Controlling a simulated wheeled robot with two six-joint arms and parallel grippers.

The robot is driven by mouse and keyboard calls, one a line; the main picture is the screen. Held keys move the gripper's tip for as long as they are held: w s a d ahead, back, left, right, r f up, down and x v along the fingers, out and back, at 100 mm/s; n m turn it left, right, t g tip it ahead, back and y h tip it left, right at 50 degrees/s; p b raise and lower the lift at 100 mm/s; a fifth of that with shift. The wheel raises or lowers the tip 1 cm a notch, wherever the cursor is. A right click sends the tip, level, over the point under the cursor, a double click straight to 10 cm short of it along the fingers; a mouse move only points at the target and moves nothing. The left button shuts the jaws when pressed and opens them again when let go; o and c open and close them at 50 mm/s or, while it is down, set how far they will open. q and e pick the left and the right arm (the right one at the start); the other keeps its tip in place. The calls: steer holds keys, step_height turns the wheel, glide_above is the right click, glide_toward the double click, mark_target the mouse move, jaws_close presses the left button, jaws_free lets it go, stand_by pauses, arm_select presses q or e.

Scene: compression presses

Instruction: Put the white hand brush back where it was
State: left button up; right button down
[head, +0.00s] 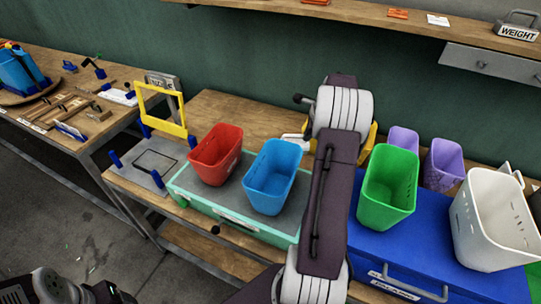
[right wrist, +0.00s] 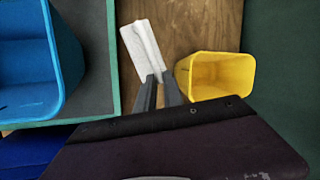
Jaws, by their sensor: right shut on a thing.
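The white hand brush (right wrist: 144,50) shows in the right wrist view, above bare wood between the teal-edged grey surface and a yellow bin. My right gripper (right wrist: 156,88) is shut on its near end; both grey fingers meet it there. In the head view my right arm reaches across the middle to the back of the bench and hides most of the gripper and brush. Whether the brush touches the wood, I cannot tell. My left gripper does not show.
The yellow bin (right wrist: 215,75) is close to the right of the brush. Red (head: 215,155) and blue (head: 270,177) bins stand on the teal-edged press (head: 238,219) left of my arm. Green (head: 388,187) and white (head: 494,220) bins stand to the right. A shelf (head: 390,24) runs above.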

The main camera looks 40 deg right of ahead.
steer(key=w+a+f+p, duration=0.1)
steer(key=w+a+f, duration=0.2)
steer(key=w+f, duration=0.7)
steer(key=shift+w+a+f+p, duration=0.3)
steer(key=shift+w+f+p, duration=0.1)
steer(key=shift+f, duration=0.05)
steer(key=c, duration=1.5)
jaws_free()
steer(key=v, duration=1.2)
steer(key=shift+r, duration=0.1)
